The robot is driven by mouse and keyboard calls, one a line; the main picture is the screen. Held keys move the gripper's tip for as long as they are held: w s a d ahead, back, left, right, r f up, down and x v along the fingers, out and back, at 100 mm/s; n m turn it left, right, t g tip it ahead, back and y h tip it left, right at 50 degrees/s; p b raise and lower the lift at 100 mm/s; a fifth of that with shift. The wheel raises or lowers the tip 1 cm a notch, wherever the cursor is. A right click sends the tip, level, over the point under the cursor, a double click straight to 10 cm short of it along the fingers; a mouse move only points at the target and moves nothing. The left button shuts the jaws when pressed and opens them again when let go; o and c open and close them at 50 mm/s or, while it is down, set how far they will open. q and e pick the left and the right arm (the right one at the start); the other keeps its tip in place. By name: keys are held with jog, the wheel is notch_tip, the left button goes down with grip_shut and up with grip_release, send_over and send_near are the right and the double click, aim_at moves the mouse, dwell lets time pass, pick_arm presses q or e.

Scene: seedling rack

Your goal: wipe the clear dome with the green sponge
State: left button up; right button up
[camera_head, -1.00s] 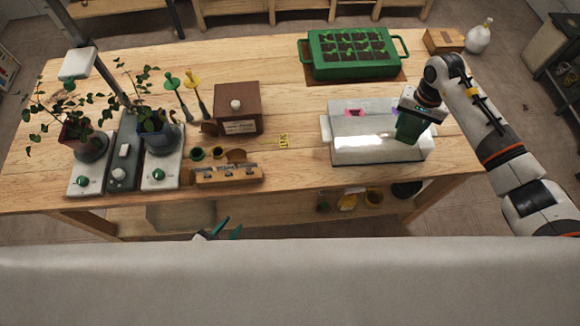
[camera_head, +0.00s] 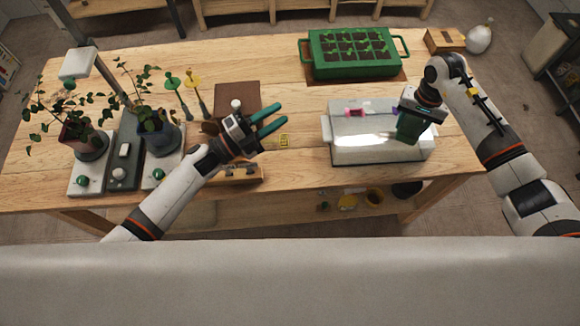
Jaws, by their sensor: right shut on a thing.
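The clear dome (camera_head: 365,145) is a see-through box-shaped cover on the right half of the table, with a bright glare and a pink patch on its top. My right gripper (camera_head: 413,116) is shut on the dark green sponge (camera_head: 409,130) at the right end of the dome's top. The sponge looks to be on the dome, but contact is hard to tell. My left gripper (camera_head: 272,121) is open and empty over the table, its teal fingers apart and pointing right, left of the dome. It hides part of the brown box.
A green seedling tray (camera_head: 316,67) stands at the back. A brown box with a white knob (camera_head: 237,105), potted plants (camera_head: 155,130) and a wooden rack (camera_head: 245,176) are on the left. A small wooden box (camera_head: 444,41) and a white bottle (camera_head: 480,38) stand back right.

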pick_arm(q)
jog(key=w+d+f+n+t+y, duration=0.25)
jog(key=d+f+t+y, duration=0.2)
jog(key=d, duration=0.55)
jog(key=s+a+f+m, duration=0.1)
jog(key=s+a+f, duration=0.1)
jog(key=s+f, duration=0.1)
jog(key=s+a+f+m+g, duration=0.1)
jog(key=s+a+f, duration=0.1)
jog(key=s+f, duration=0.1)
jog(key=s+a+f+m+g, duration=0.1)
jog(key=s+f, duration=0.2)
jog(key=shift+a, duration=0.4)
jog(key=x, duration=1.1)
jog(key=shift+w+d, duration=0.2)
jog(key=shift+d, duration=0.05)
jog(key=shift+c, duration=0.2)
grip_shut()
